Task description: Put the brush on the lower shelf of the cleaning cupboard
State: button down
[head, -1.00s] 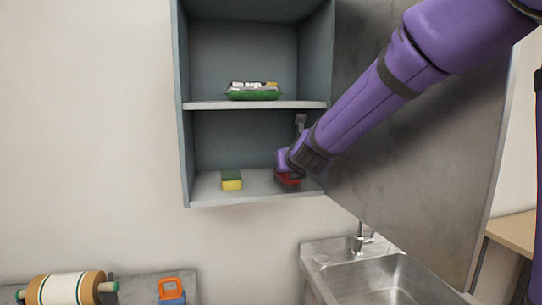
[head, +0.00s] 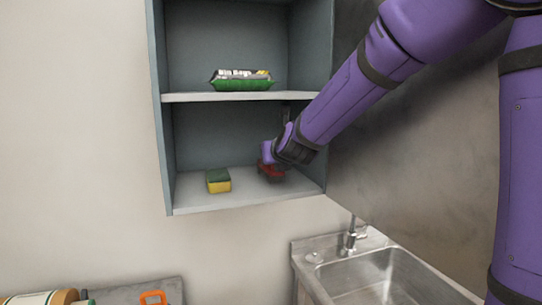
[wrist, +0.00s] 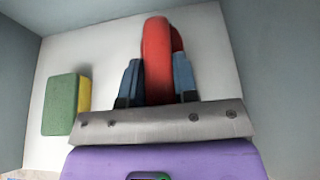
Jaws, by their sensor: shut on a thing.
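The red brush (head: 270,169) is inside the cleaning cupboard (head: 159,110), in its lower compartment near the right side. My gripper (head: 272,160) is shut on it. In the wrist view the brush's red part (wrist: 158,50) stands between the two blue-grey fingers of my gripper (wrist: 157,75). The brush is over the lower shelf (head: 240,192); whether it touches the shelf I cannot tell. Its underside is hidden. The cupboard door (head: 430,130) stands open on the right, partly behind my arm.
A green and yellow sponge (head: 218,181) sits on the lower shelf left of the brush. A pack of bin bags (head: 242,79) lies on the upper shelf (head: 190,97) above. A sink with a tap (head: 350,236) is below right. Shelf room lies between sponge and brush.

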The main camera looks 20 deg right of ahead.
jog(key=shift+f, duration=0.1)
jog(key=c, duration=0.9)
grip_release()
jog(key=shift+s+r, duration=0.3)
jog(key=shift+s, duration=0.05)
jog(key=s, duration=1.4)
jog(key=shift+r, duration=0.4)
